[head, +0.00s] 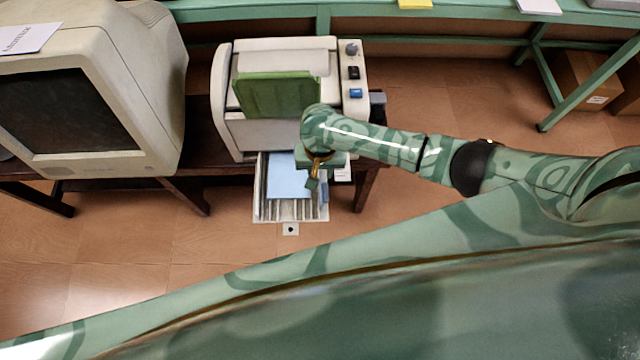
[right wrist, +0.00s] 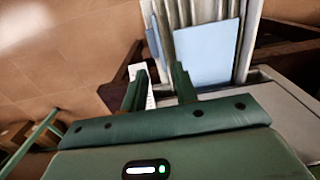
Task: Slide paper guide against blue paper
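The blue paper (head: 287,180) lies in the ribbed, pulled-out tray (head: 262,208) at the front of a printer. The right wrist view also shows the blue paper (right wrist: 207,52). A small blue-grey upright piece (right wrist: 152,42), which looks like the paper guide, stands at the tray's side, apart from the paper with bare ribs between. In the head view my right gripper (head: 314,182) is over the tray's right side and partly hides it. In the right wrist view its two fingers (right wrist: 159,70) are apart with nothing held between them. My left gripper is not in view.
The beige printer (head: 245,135) with a green panel (head: 277,95) stands on a dark table. A large beige monitor (head: 120,90) is at its left. A white label (head: 343,173) lies beside the tray. Green railing runs behind. The floor before the tray is clear.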

